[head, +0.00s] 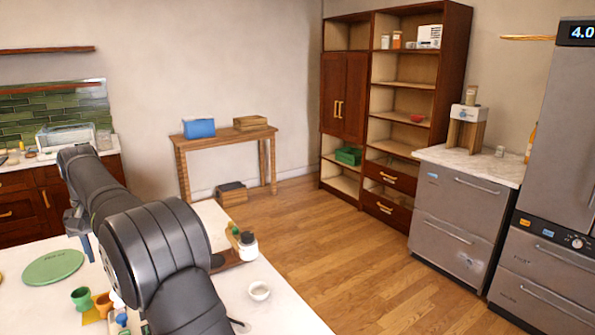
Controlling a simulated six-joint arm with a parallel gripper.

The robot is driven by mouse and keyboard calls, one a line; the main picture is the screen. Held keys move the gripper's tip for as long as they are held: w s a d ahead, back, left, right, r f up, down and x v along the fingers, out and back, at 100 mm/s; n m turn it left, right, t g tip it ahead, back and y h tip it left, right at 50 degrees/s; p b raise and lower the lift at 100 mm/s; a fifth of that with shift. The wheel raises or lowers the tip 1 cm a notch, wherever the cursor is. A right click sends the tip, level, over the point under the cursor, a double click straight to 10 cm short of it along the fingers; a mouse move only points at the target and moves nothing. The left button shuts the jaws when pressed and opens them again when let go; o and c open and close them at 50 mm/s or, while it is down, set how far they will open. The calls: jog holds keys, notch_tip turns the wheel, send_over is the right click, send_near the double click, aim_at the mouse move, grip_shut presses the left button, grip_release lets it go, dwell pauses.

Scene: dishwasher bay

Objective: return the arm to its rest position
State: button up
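My dark grey arm rises from the bottom of the head view, bends at a large joint and reaches away to the upper left over the white counter (285,318). My gripper (84,246) hangs at the arm's far end, pointing down above the counter's far left part. It is small and partly hidden by my own arm, so I cannot tell whether its fingers are apart. No held object can be made out.
On the counter are a green round board (53,267), a green cup (81,299), an orange cup (103,304), a white bowl (260,290) and a dark-lidded jar (248,246). My arm hides part of the counter. Open wooden floor (330,250) lies beyond, before a shelf unit (405,85) and steel appliances (450,225).

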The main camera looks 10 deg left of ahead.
notch_tip(320, 180, down, 15)
jog(key=shift+f, duration=0.1)
jog(key=shift+s+d, duration=0.25)
jog(key=shift+s, duration=0.05)
jog(key=shift+s+d+r, duration=0.2)
jog(key=shift+s+d, duration=0.55)
jog(key=shift+d, duration=0.05)
notch_tip(320, 180, up, 17)
jog(key=s+d+r+m+y, duration=0.1)
jog(key=d+r+m+y, duration=0.2)
jog(key=m, duration=0.9)
jog(key=shift+s+d+r+t, duration=0.25)
jog(key=shift+d+r+t, duration=0.25)
jog(key=shift+d, duration=1.2)
jog(key=shift+r, duration=0.1)
